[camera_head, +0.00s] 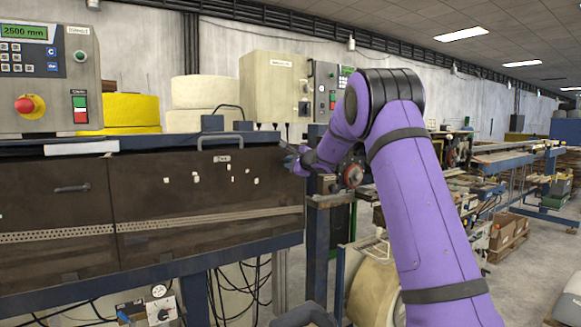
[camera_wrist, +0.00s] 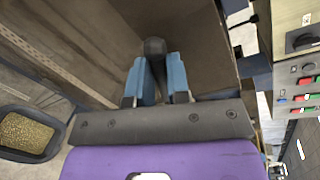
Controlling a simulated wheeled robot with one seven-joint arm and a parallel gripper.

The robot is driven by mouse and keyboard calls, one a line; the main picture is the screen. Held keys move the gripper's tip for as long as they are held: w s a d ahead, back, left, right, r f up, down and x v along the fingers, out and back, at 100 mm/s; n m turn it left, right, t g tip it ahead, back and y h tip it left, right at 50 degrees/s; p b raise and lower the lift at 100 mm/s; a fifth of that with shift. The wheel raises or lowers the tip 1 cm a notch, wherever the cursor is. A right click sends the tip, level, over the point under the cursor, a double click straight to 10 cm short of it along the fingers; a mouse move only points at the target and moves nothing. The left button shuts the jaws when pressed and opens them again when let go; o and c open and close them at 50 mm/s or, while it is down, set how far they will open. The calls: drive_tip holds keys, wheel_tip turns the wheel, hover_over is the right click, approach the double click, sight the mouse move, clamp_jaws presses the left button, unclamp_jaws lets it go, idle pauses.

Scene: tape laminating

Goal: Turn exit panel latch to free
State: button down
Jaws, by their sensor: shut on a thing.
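The exit panel (camera_head: 150,210) is the dark brown right-hand panel on the machine front in the head view, with a grey handle at its top edge. It also shows in the wrist view (camera_wrist: 190,30) as a brown surface ahead of my gripper. My gripper (camera_head: 290,161) is at the panel's upper right end. In the wrist view its two blue fingers (camera_wrist: 156,72) are shut on a dark rounded latch (camera_wrist: 154,47). The fingers hide much of the latch, and its turn angle cannot be told. In the head view, my wrist hides the latch.
A control box with a red emergency stop (camera_head: 29,105) stands at the upper left. A beige cabinet (camera_head: 272,88) stands behind the panel. A black bin with grainy contents (camera_wrist: 27,132) is at the wrist view's left. Cables hang below the machine.

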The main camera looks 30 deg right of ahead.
drive_tip(key=shift+d+r+m+t+y, duration=0.35)
drive_tip(key=shift+d+m, duration=0.25)
drive_tip(key=shift+m, duration=1.35)
drive_tip(key=shift+d+r+m+t+y, duration=0.3)
drive_tip(key=shift+d+m, duration=0.3)
drive_tip(key=shift+m, duration=1.3)
drive_tip(key=shift+d+r+m+t+y, duration=0.3)
drive_tip(key=shift+d+m, duration=0.3)
drive_tip(key=shift+m, duration=1.35)
drive_tip(key=c, duration=1.1)
unclamp_jaws()
drive_tip(key=v, duration=1)
drive_tip(key=shift+s+d, duration=0.2)
drive_tip(key=shift+s, duration=0.1)
